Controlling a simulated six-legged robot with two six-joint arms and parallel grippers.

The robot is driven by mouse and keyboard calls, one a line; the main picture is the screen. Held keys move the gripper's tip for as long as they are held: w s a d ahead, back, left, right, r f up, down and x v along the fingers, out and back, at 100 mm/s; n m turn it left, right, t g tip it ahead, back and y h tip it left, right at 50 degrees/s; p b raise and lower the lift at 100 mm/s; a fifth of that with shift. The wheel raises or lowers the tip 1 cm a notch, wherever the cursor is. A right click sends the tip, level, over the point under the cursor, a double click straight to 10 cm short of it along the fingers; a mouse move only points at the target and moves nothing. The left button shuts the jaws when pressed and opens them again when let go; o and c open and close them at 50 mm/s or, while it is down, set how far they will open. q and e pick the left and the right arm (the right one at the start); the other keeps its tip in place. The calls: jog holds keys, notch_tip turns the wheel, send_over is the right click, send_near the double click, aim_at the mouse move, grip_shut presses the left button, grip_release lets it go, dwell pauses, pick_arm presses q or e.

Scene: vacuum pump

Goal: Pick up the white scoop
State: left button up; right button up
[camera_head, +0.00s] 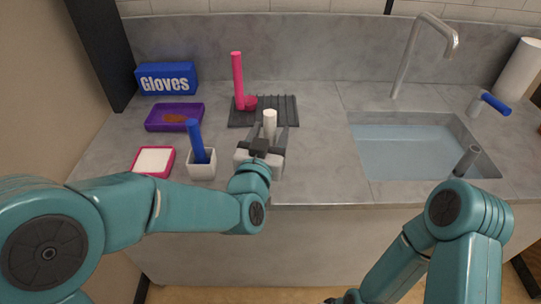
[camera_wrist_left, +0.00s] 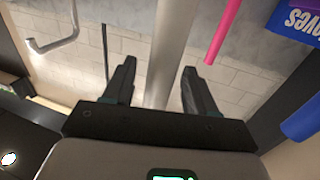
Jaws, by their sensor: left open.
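The white scoop (camera_head: 270,120) stands upright, and its handle shows between the fingers of my left gripper (camera_head: 268,136) in the head view. Its lower end is hidden behind the gripper, at a pale square holder (camera_head: 277,167). In the left wrist view the handle (camera_wrist_left: 172,40) rises as a pale cylinder between the two spread fingers of the left gripper (camera_wrist_left: 158,70). The gripper is open, and I see a gap on each side of the handle. My right arm is at the lower right, and its gripper fingers are out of sight.
A blue-handled tool (camera_head: 195,140) stands in a white holder (camera_head: 202,168) just left of my gripper. A pink tool (camera_head: 238,80) stands by a dark drying rack (camera_head: 285,108) behind. A purple tray (camera_head: 157,124), pink-rimmed box (camera_head: 153,162) and gloves box (camera_head: 166,79) lie left; a sink (camera_head: 415,150) is right.

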pick_arm(q)
jog(key=shift+w, duration=0.15)
jog(key=c, duration=1)
grip_shut()
jog(key=shift+r, duration=0.2)
